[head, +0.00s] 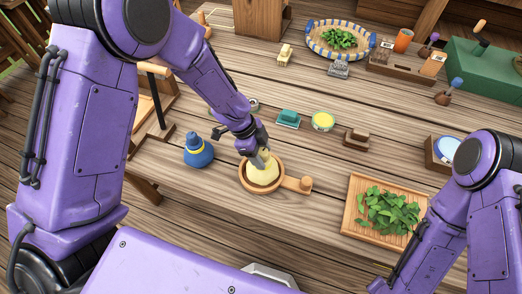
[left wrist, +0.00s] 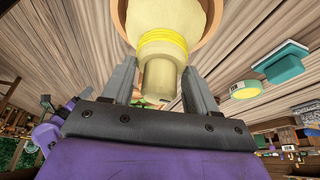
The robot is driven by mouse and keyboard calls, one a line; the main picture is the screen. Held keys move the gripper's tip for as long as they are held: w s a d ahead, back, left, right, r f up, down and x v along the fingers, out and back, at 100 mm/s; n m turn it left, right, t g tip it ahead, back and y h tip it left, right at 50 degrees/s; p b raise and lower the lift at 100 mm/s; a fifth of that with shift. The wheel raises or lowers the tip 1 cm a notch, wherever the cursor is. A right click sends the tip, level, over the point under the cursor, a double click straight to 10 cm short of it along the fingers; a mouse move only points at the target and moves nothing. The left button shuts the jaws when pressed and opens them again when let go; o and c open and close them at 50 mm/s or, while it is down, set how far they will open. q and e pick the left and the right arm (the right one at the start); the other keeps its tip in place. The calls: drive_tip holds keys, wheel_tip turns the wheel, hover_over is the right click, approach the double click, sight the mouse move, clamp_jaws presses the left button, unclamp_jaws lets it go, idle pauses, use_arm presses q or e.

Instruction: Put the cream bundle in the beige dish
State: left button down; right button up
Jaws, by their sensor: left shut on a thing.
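The cream bundle (head: 262,172) is a pale, rounded pouch with a yellow band and a narrower neck. My left gripper (head: 260,158) is shut on its neck, and in the left wrist view the bundle (left wrist: 163,45) sits between the two grey fingers. The beige dish (head: 248,184) is a round, tan pan with a short handle pointing right. The bundle's body shows inside the dish's rim, which also appears behind it in the left wrist view (left wrist: 213,30). I cannot tell whether the bundle touches the dish's bottom. My right gripper is out of view.
A blue bottle (head: 198,153) stands left of the dish. A wooden tray of leaves (head: 350,205) lies to the right. The planks around the dish are clear.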

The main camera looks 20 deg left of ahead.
use_arm(q)
drive_tip(key=shift+w+f, duration=0.1)
drive_tip(key=shift+f, duration=0.2)
drive_tip(key=shift+s+f+b, duration=0.15)
drive_tip(key=shift+s+b, duration=0.05)
drive_tip(key=shift+b, duration=0.1)
drive_tip(key=shift+c, duration=1.5)
unclamp_jaws()
drive_tip(key=shift+w, duration=0.1)
drive_tip(key=shift+r, duration=0.25)
drive_tip(key=shift+a+r, duration=0.2)
drive_tip(key=shift+r, duration=0.05)
drive_tip(key=b+v, duration=0.2)
drive_tip(key=v, duration=0.9)
drive_tip(key=shift+r, duration=0.2)
